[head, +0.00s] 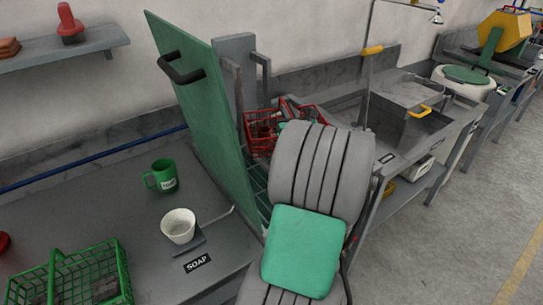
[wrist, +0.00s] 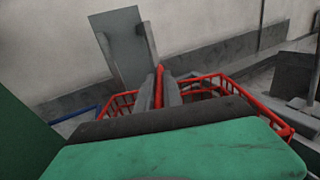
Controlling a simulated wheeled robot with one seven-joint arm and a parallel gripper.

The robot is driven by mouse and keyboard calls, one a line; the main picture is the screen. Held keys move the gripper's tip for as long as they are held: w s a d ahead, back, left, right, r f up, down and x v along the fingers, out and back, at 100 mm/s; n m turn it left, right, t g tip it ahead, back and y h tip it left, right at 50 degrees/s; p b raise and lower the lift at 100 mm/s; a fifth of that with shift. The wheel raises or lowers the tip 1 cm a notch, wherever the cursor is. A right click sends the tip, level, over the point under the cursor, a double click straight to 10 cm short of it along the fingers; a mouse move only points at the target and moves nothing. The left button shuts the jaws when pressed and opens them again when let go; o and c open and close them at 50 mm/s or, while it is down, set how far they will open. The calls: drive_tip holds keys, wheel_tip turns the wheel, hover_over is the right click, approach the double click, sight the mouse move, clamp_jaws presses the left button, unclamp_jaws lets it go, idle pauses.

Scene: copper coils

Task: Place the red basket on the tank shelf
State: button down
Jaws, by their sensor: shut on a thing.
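The red basket (head: 262,133) is a wire basket, partly hidden behind my arm in the head view. In the wrist view the red basket (wrist: 203,86) lies beyond my gripper (wrist: 166,90), whose fingers are shut on its upright red handle part. The basket's lower part and what is under it are hidden. A green grid surface (head: 260,181) shows between the raised green panel (head: 190,115) and my arm. I cannot tell whether it is the tank shelf. The basket appears above and behind this grid, but contact is unclear.
The green panel with a black handle (head: 181,68) stands tilted left of the basket. A grey post (head: 236,60) stands behind. A green mug (head: 162,176), white cup (head: 179,225) and green basket (head: 75,275) are on the left counter. A sink bench (head: 420,120) is at right.

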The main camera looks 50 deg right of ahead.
drive_tip(key=shift+w, duration=0.35)
wheel_tip(320, 180, down, 10)
drive_tip(key=shift+r+b, duration=0.1)
drive_tip(key=shift+b, duration=0.8)
drive_tip(key=c, duration=1.9)
unclamp_jaws()
drive_tip(key=shift+f, duration=0.2)
drive_tip(key=shift+c, duration=0.2)
drive_tip(key=o, duration=0.5)
drive_tip(key=shift+c, duration=0.2)
drive_tip(key=shift+r, duration=0.15)
drive_tip(key=b+v, duration=0.1)
drive_tip(key=v, duration=1.1)
drive_tip(key=shift+b, duration=0.3)
